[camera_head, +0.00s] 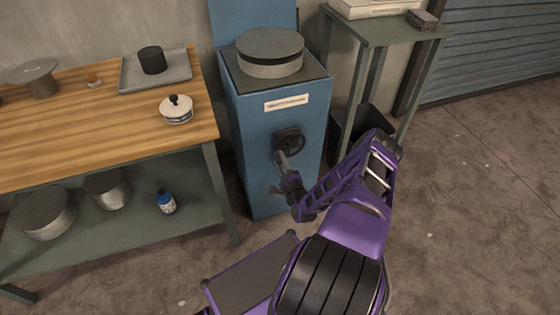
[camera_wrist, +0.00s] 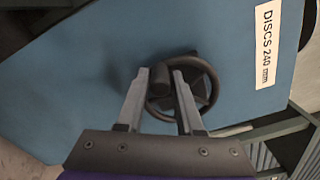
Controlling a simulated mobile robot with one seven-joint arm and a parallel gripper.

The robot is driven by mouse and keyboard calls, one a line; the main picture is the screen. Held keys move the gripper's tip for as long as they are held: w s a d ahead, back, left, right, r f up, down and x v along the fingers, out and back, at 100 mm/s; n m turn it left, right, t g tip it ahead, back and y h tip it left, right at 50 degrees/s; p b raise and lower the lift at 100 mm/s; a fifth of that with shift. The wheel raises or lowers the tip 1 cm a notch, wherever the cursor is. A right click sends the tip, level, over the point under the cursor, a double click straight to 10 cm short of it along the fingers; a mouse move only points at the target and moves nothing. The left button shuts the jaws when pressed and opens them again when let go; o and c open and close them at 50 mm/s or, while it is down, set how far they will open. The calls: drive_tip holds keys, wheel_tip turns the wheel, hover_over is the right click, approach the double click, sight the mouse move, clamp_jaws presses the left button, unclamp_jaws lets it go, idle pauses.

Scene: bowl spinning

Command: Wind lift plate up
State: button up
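A blue cabinet (camera_head: 240,130) stands in the middle, with a round grey plate (camera_head: 268,50) on its top. A dark handwheel (camera_head: 290,140) is on its front and also shows in the wrist view (camera_wrist: 205,82). The wheel has a dark crank knob (camera_wrist: 160,78) on its left side in the wrist view. My gripper (camera_head: 283,158) reaches the wheel from the front. Its two grey fingers (camera_wrist: 160,74) stand on both sides of the knob and appear closed against it. My gripper partly hides the wheel's lower part.
A wooden workbench (camera_head: 100,135) on the left holds a tray (camera_head: 180,72) and a small white lidded pot (camera_head: 176,110). A narrow table (camera_head: 375,28) stands close on the cabinet's right, with a dark bin (camera_head: 378,120) beneath. The floor at right is clear.

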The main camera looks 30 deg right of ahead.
drive_tip(key=shift+o, duration=1.3)
drive_tip(key=p+v, duration=0.1)
drive_tip(key=v, duration=1.6)
drive_tip(key=shift+s, duration=0.2)
